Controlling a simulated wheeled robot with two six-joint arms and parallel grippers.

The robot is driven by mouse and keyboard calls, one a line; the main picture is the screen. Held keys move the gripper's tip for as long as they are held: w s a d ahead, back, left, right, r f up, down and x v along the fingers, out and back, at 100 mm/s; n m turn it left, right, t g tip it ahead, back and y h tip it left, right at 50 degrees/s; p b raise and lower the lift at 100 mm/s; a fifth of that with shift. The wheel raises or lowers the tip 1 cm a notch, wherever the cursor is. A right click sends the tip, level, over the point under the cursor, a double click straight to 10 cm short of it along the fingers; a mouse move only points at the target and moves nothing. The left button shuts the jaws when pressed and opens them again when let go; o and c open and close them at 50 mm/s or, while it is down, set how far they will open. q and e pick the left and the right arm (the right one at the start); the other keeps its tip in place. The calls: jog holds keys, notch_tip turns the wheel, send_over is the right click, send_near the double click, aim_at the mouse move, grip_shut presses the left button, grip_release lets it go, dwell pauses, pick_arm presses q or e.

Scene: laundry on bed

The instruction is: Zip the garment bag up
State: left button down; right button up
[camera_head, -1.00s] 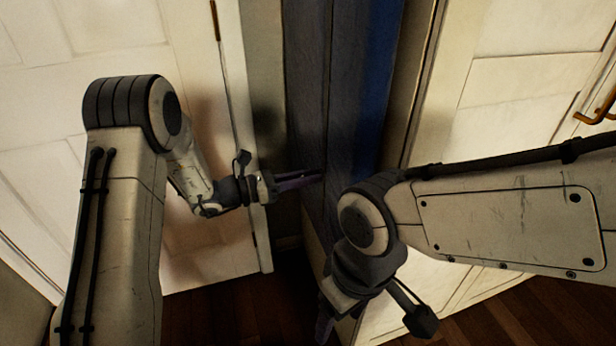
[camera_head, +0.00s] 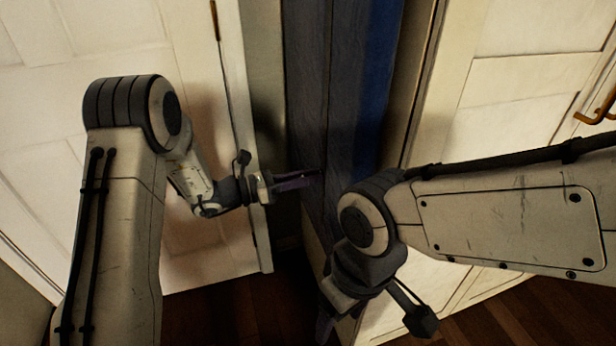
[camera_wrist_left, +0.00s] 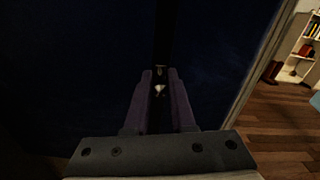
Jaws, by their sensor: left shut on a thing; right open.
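The dark blue-grey garment bag (camera_head: 343,95) hangs upright between two white door panels, and fills most of the left wrist view (camera_wrist_left: 220,70). A dark vertical strip runs up its middle there. My left gripper (camera_head: 318,175) is at the bag's front, its purple fingers pointing right. In the left wrist view the fingers (camera_wrist_left: 159,85) are shut on a small pale metallic piece, which looks like the zipper pull (camera_wrist_left: 159,91), at the lower end of the dark strip. My right gripper (camera_head: 325,325) is low in front of the bag, apart from it; its fingers are mostly hidden by its own wrist.
A white door (camera_head: 100,60) stands on the left and another white panelled door (camera_head: 520,90) with a brass handle (camera_head: 597,105) on the right. The wooden floor (camera_head: 220,315) is below. A shelf (camera_wrist_left: 300,55) with books shows at the left wrist view's right edge.

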dwell(0.3)
pick_arm(q)
notch_tip(320, 180, up, 44)
jog(key=p, duration=3.2)
jog(key=shift+r, duration=0.25)
jog(key=c, duration=0.8)
grip_release()
jog(key=shift+c, duration=0.2)
jog(key=b+v, duration=0.2)
jog(key=v, duration=0.8)
jog(key=shift+a, duration=0.3)
jog(key=shift+s, duration=0.1)
